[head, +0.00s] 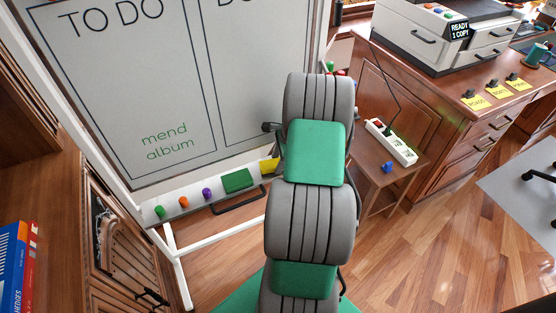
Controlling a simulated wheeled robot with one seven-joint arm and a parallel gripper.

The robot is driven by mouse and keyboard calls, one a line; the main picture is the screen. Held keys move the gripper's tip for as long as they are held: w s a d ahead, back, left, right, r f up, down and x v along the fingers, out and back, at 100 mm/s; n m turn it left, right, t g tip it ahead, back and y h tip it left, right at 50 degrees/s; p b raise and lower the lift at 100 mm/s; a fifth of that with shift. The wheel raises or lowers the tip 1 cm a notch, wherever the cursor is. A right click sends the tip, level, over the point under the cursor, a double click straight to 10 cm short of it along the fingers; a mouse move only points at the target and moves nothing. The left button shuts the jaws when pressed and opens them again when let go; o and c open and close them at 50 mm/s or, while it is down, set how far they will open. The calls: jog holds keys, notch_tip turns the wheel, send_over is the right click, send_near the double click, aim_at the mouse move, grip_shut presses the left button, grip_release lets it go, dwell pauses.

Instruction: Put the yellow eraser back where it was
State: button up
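A yellow block (269,166), which looks like the yellow eraser, shows at the right part of the whiteboard's ledge (189,206). My arm hides its right side, so I cannot tell whether it rests on the ledge or is touched by anything. A green eraser (237,180) lies on the ledge to its left. My arm stands in the middle of the head view and covers what is behind it. My gripper's fingers do not show.
Purple (207,193), orange (183,202) and green (160,212) pieces sit on the ledge below the whiteboard (180,80). A small side table (375,160) holds a power strip (391,141) and a blue piece (388,168). A desk (450,110) with a printer (440,35) stands right.

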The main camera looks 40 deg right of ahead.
jog(key=o, duration=0.4)
jog(key=shift+c, duration=0.2)
